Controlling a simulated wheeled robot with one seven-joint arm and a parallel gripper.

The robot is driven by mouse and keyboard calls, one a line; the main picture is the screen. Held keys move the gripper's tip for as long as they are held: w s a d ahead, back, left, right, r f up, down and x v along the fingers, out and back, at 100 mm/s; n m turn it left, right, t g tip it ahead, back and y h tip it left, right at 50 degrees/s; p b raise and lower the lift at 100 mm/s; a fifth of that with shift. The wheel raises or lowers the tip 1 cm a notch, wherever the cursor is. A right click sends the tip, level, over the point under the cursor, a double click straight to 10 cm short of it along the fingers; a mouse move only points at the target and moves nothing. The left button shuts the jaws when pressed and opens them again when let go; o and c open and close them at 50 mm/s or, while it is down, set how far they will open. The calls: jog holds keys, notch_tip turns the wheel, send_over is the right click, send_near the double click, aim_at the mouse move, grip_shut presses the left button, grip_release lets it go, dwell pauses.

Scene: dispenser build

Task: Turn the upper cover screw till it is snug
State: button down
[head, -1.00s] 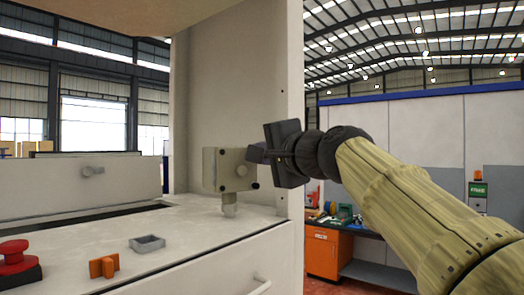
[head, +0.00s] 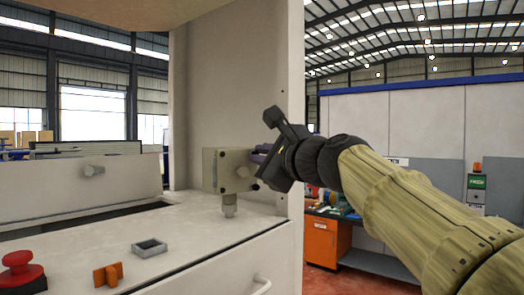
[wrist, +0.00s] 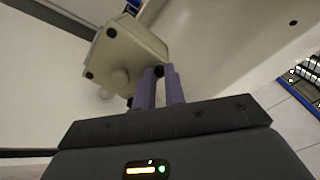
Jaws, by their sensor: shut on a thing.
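A pale grey housing (head: 229,165) with a small cover stands on the white worktop against the upright panel. It also shows in the wrist view (wrist: 122,50), with dark screws near its corners and a round boss on the cover face. My gripper (head: 253,154) reaches in from the right at the housing's upper right corner. In the wrist view its two purple fingers (wrist: 160,73) close around a dark screw head (wrist: 159,70), the upper cover screw, at that corner. The fingers hide most of this screw in the head view. How far the screw is in cannot be told.
The white upright panel (head: 240,100) stands close behind the housing.

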jog(key=shift+m, duration=0.4)
jog(key=shift+f, duration=0.1)
jog(key=c, duration=1.5)
grip_release()
jog(key=shift+o, duration=0.2)
jog(key=shift+d, duration=0.1)
jog(key=b+v, duration=0.9)
jog(key=v, duration=0.8)
jog(key=shift+s, duration=0.15)
